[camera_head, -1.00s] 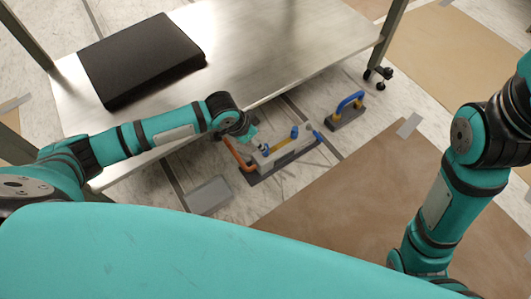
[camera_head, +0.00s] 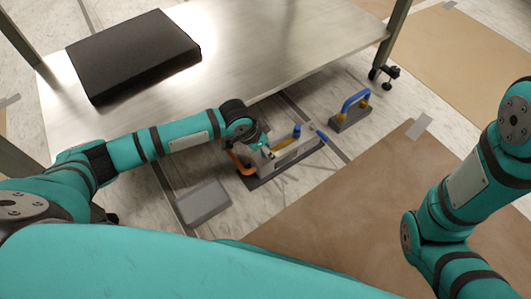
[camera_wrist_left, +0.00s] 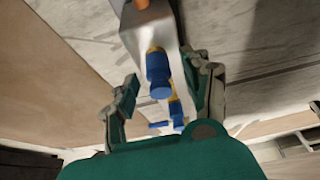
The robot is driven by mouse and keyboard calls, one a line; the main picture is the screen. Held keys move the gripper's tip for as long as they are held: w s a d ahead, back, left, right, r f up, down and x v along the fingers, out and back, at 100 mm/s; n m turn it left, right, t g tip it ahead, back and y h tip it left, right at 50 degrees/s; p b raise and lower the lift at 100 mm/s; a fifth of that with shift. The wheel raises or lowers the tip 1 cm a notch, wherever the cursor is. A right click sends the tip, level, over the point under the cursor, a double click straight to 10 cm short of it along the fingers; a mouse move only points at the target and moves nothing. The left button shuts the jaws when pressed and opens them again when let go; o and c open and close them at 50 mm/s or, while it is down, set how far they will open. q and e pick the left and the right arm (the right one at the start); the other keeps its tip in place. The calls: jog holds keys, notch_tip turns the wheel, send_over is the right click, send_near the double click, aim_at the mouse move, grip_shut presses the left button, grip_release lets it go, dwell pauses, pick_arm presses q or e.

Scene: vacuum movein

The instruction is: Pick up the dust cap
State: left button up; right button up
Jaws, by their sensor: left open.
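A grey metal unit on a dark base (camera_head: 260,181) stands on the floor, with a yellow bar, an orange curved pipe (camera_head: 240,163) and blue fittings. In the left wrist view a blue cap (camera_wrist_left: 158,78) with a yellow collar sits on the grey body (camera_wrist_left: 148,30); it looks like the dust cap. My left gripper (camera_head: 265,151) is over the left end of the unit. In the left wrist view its two fingers (camera_wrist_left: 163,95) are spread, one on each side of the blue fittings, with nothing gripped. My right gripper is out of view.
A metal table (camera_head: 260,50) carrying a black box (camera_head: 133,55) stands beyond my left arm. A blue-handled block (camera_head: 350,112) stands right of the unit. A grey flat piece (camera_head: 203,203) lies at the left. Brown sheeting (camera_head: 350,205) covers the floor at right.

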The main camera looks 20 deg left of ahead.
pick_arm(q)
jog(key=c, duration=0.8)
jog(key=shift+r, duration=0.1)
